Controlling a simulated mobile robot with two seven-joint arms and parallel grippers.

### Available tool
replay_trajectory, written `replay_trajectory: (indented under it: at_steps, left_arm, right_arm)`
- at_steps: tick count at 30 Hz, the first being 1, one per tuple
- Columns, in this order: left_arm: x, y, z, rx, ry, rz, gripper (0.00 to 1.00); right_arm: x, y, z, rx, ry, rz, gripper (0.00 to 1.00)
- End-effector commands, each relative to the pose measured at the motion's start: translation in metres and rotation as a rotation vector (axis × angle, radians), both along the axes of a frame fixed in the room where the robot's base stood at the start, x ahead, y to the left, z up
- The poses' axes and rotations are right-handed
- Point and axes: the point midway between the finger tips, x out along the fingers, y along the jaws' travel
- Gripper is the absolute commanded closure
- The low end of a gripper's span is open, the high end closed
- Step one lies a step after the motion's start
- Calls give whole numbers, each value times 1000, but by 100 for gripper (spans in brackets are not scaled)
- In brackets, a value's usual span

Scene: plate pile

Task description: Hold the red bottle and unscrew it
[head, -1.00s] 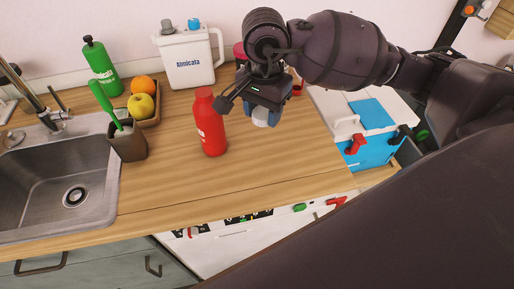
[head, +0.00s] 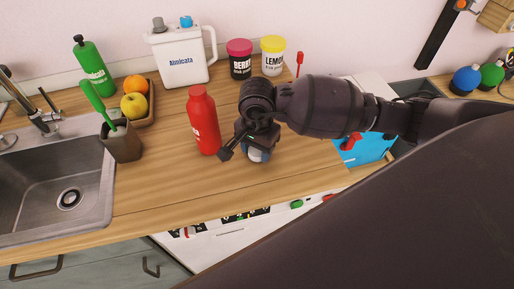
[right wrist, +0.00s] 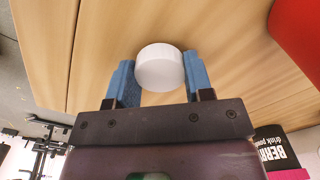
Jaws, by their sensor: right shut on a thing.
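The arm hides much of this grip in the head view. My left gripper is not in view.
A sink (head: 60,195) is at left. Drink powder tubs (head: 240,62) are at the back. The counter front (head: 170,190) is clear.

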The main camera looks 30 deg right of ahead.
Motion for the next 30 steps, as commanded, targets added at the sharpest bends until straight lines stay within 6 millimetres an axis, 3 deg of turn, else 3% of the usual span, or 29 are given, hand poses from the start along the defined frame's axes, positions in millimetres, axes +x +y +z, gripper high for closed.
replay_trajectory:
  at_steps: [12,13,18,30]
  left_arm:
    - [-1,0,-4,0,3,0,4]
    - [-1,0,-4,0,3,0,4]
    - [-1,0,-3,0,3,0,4]
    - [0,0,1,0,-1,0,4]
  right_arm:
    - [0,0,-6,0,-1,1,81]
    - [0,0,-6,0,-1,1,51]
    - [0,0,-5,1,-2,1,27]
    - [1,0,3,1,-4,1,27]
